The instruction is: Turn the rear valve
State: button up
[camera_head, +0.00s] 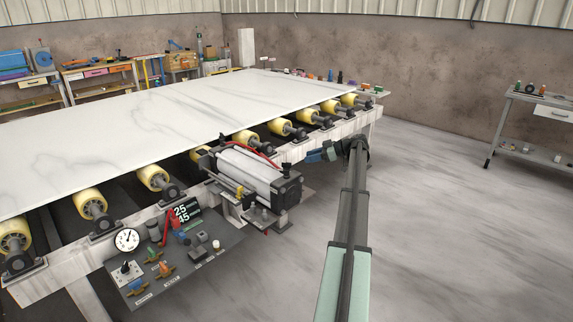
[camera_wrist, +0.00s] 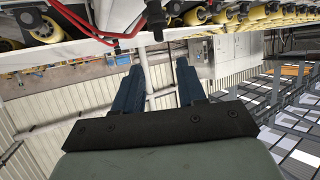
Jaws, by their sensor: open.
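Small valve-like handles sit on the dark control panel (camera_head: 215,262) at the front of the roller table in the head view. One is blue (camera_head: 139,287) near the panel's front edge, and one is orange (camera_head: 165,269) just behind it. The labels are too small to read, so I cannot tell which is the rear valve. My gripper (camera_head: 318,154) is beside the table's right frame, well right of and beyond the panel, touching no handle. In the wrist view its two blue fingers (camera_wrist: 157,78) are apart with nothing between them. The panel does not show there.
A white marble slab (camera_head: 150,115) lies on yellow rollers (camera_head: 153,177). A grey motor or cylinder unit (camera_head: 250,175) with red hoses stands between the panel and my gripper. A gauge (camera_head: 127,240) and red lever (camera_head: 169,226) rise from the panel.

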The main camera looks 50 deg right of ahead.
aim_at(286, 163)
jog(key=x, duration=1.2)
grip_shut()
